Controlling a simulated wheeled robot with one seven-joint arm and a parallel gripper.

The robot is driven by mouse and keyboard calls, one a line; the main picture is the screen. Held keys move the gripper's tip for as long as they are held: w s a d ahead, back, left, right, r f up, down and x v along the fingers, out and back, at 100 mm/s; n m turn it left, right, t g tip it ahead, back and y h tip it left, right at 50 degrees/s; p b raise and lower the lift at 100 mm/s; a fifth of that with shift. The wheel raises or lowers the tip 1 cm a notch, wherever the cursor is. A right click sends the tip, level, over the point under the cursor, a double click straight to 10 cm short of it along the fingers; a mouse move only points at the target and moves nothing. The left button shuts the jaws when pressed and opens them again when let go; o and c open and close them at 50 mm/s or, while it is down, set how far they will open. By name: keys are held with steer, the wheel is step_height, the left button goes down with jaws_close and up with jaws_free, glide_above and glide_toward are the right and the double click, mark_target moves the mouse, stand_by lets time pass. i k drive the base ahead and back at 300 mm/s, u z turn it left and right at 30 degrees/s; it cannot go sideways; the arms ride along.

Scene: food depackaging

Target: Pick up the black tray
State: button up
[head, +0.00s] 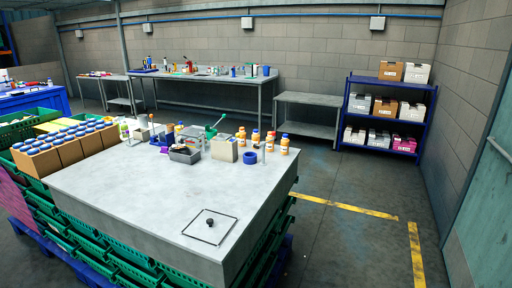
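A small dark grey, open-topped tray (186,157) sits on the grey worktop (130,200), near its back edge. Something black lies in or over it, too small to make out. It is the nearest match to a black tray that I can see. A thin dark square outline with a black knob (210,222) lies at the front right of the worktop; I cannot tell whether it is a separate object. My gripper is not in view.
Around the tray stand a light grey box (224,149), a blue ring-shaped item (250,158) and several orange bottles (284,146). Cartons of blue-capped items (42,160) stand at the left. The worktop's front and middle are mostly clear. Floor at right is open.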

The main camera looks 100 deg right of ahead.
mark_target(181, 147)
steer(key=z, duration=1)
steer(key=i, duration=2.2)
steer(key=z, duration=2.9)
steer(key=i, duration=1)
steer(key=z, duration=0.05)
